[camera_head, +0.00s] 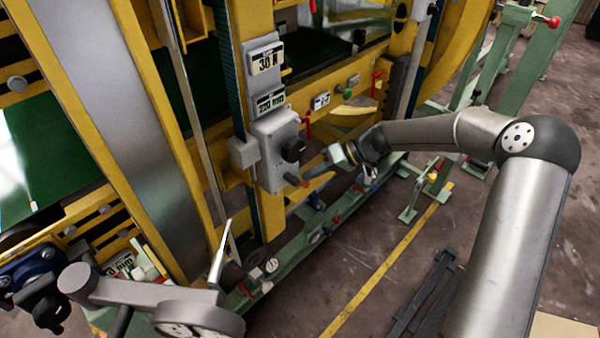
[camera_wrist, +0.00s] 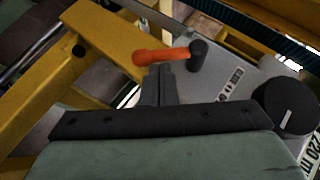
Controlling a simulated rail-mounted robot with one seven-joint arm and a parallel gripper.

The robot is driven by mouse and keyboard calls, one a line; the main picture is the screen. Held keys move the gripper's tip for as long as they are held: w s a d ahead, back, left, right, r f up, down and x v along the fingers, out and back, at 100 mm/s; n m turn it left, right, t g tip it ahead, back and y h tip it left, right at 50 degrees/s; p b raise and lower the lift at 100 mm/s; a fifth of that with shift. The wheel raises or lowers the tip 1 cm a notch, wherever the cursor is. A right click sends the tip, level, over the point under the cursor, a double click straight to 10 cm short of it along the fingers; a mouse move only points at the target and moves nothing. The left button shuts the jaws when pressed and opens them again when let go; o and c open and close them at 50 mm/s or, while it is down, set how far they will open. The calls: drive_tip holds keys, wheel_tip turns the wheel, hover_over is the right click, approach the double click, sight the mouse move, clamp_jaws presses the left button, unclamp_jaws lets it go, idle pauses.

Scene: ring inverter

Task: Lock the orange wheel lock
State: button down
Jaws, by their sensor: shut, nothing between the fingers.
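The orange wheel lock (camera_wrist: 160,56) is a short orange lever. In the wrist view it runs left from a small black cylinder (camera_wrist: 198,55) on a grey box. In the head view it is a small orange-brown piece (camera_head: 294,180) at the low end of the grey box (camera_head: 268,165). My gripper (camera_wrist: 158,72) is shut and empty, its fingertips just below the lever in the wrist view. I cannot tell whether they touch it. In the head view my gripper (camera_head: 312,174) comes to the lever from the right.
A black knob (camera_wrist: 287,105) with a white line sits on the same box. Yellow beams (camera_wrist: 110,45) lie close on the left in the wrist view. In the head view a green rail (camera_head: 325,228) runs low along the machine. Open floor (camera_head: 345,280) lies in front.

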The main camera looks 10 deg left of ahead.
drive_tip(key=f+g+y+b, duration=0.1)
drive_tip(key=f+m+g+y+b, duration=0.2)
drive_tip(key=shift+s+a, duration=0.25)
drive_tip(key=shift+s, duration=0.15)
drive_tip(key=shift+s+a+f+m+g+y+b, duration=0.15)
drive_tip(key=shift+s+f+m+g+y+b, duration=0.1)
drive_tip(key=shift+m+y+b, duration=0.4)
drive_tip(key=shift+s+a+f+m+g+y+b, duration=0.15)
drive_tip(key=shift+s+f+m+g+y+b, duration=0.15)
drive_tip(key=shift+y, duration=0.55)
drive_tip(key=shift+r, duration=0.1)
drive_tip(key=shift+w, duration=0.1)
drive_tip(key=b, duration=0.2)
approach(308, 184)
drive_tip(key=w+d, duration=0.2)
drive_tip(key=w, duration=0.1)
drive_tip(key=shift+a, duration=0.2)
drive_tip(key=shift+a, duration=0.1)
